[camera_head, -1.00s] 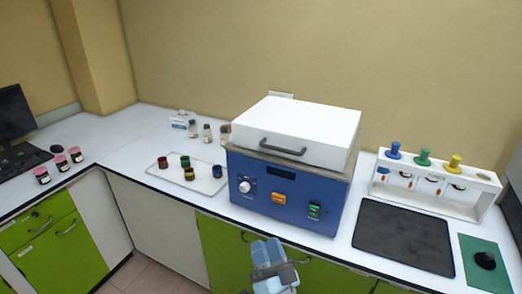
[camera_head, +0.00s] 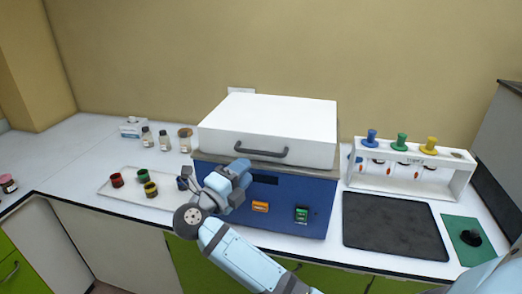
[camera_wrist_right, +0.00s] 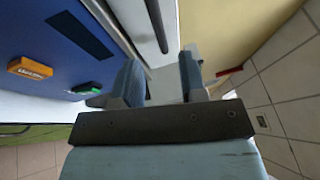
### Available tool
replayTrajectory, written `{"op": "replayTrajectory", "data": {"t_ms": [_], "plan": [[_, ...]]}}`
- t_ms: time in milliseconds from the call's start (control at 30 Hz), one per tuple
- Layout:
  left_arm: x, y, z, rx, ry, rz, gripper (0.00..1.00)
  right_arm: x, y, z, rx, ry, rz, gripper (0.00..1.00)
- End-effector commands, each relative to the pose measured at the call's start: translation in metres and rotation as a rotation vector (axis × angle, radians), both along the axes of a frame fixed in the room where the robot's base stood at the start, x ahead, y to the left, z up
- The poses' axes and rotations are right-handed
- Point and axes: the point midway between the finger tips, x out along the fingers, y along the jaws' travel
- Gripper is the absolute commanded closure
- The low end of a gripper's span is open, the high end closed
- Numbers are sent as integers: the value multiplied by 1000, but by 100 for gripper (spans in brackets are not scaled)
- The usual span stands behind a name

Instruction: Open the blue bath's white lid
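The blue bath (camera_head: 285,208) stands on the white bench, with a display and lit switches on its front. Its white lid (camera_head: 270,117) lies closed on top, with a dark grey bar handle (camera_head: 262,152) on the front face. My right gripper (camera_head: 240,172) is in front of the bath's left part, just below and left of the handle, and hides the bath's front-left corner. In the right wrist view, the gripper (camera_wrist_right: 161,82) has its two fingers apart with nothing between them. The handle (camera_wrist_right: 156,24) shows beyond the fingertips, apart from them. My left gripper is out of view.
A tray (camera_head: 128,189) with small coloured-top jars is left of the bath, and bottles (camera_head: 147,137) stand behind it. Right are a dark mat (camera_head: 395,225), a white rack (camera_head: 455,180) with coloured knobs and a green mat (camera_head: 460,228). The wall is close behind.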

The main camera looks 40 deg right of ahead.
Motion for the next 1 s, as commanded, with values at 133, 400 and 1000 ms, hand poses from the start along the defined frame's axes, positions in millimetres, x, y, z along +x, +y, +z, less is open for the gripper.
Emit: {"op": "replayTrajectory", "data": {"t_ms": [133, 400, 1000], "plan": [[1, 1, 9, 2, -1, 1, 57, 10, -32, 9, -5, -2, -1, 61], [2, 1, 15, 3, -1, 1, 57, 22, -70, 14, -3, -1, 1, 61], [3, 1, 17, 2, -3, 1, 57, 25, -78, 14, -1, -1, 1, 100]]}}
